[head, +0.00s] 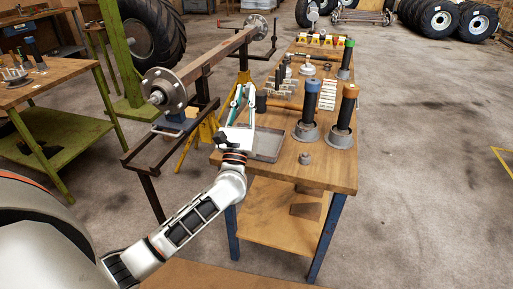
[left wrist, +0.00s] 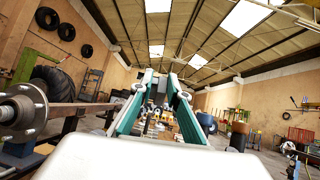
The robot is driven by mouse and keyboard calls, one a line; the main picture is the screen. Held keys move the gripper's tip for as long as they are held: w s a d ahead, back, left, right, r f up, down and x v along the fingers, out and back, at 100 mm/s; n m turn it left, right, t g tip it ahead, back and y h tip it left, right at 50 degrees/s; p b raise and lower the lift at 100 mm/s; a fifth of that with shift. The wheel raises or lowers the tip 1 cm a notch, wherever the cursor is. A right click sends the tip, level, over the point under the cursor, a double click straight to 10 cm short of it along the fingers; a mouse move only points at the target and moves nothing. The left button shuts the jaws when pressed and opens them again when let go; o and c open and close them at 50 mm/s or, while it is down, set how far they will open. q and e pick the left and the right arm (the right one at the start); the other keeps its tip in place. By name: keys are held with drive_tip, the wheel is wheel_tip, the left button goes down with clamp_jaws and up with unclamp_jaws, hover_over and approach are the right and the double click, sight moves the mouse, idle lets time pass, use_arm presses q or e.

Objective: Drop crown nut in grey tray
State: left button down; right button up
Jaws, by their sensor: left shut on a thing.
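The grey tray (head: 268,146) lies flat on the near left part of the wooden workbench and looks empty where it shows; my left gripper hides its left side. My left gripper (head: 243,92) points up and away from me at the bench's left edge, beside and above the tray. It is shut on a small grey thing, likely the crown nut, which shows between the fingertips in the left wrist view (left wrist: 158,86); its shape is hard to make out. Another small grey nut-like part (head: 305,158) sits on the bench near the front edge. My right gripper is out of view.
Two dark cylinders with blue (head: 309,110) and orange (head: 346,108) tops stand in grey hubs right of the tray. The axle (head: 215,60) on its stand is close to the left of the bench. Several sockets and tools lie farther back.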

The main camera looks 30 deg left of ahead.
use_arm(q)
wheel_tip(320, 180, down, 15)
drive_tip(key=b, duration=0.3)
drive_tip(key=shift+r+b, duration=0.2)
drive_tip(key=shift+b, duration=0.15)
wheel_tip(320, 180, down, 4)
drive_tip(key=shift+f+b, duration=0.15)
drive_tip(key=shift+b, duration=0.5)
drive_tip(key=shift+r, duration=0.2)
drive_tip(key=shift+f+b, duration=0.4)
drive_tip(key=shift+f, duration=0.3)
drive_tip(key=c, duration=1.9)
unclamp_jaws()
drive_tip(key=shift+r, duration=0.1)
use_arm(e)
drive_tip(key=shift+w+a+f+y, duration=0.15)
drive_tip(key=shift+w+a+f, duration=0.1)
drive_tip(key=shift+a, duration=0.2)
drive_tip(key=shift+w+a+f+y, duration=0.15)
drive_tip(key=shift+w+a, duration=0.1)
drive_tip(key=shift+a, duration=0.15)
